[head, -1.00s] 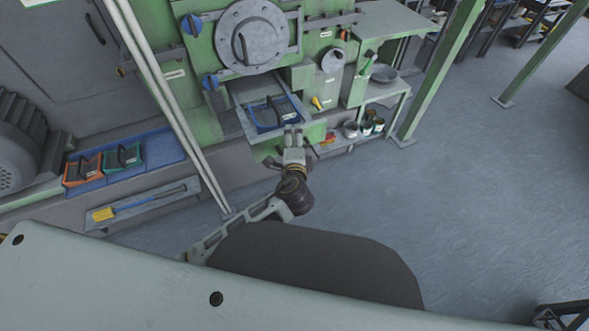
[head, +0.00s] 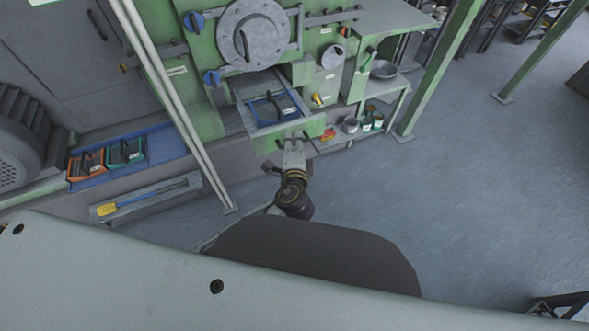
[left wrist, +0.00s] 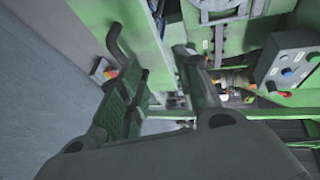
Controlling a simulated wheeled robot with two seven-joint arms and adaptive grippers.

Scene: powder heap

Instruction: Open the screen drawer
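The green-fronted drawer (head: 314,127) in the green machine is pulled out. Its grey inside shows, with a blue tray (head: 270,109) holding a dark handle in it. My left gripper (head: 293,146) is just in front of the drawer front, at its dark handle. In the left wrist view the two fingers of this gripper (left wrist: 165,90) stand apart with nothing seen between them. A dark bent bar, likely the drawer handle (left wrist: 114,42), shows beside the left fingertip. I cannot tell whether they touch. My right gripper is not in view.
Orange (head: 86,165) and green (head: 125,152) trays lie on a blue mat to the left. A yellow-ended tool (head: 107,209) lies on a low shelf. Slanted pale posts (head: 175,110) stand left of the drawer. Open floor lies to the right.

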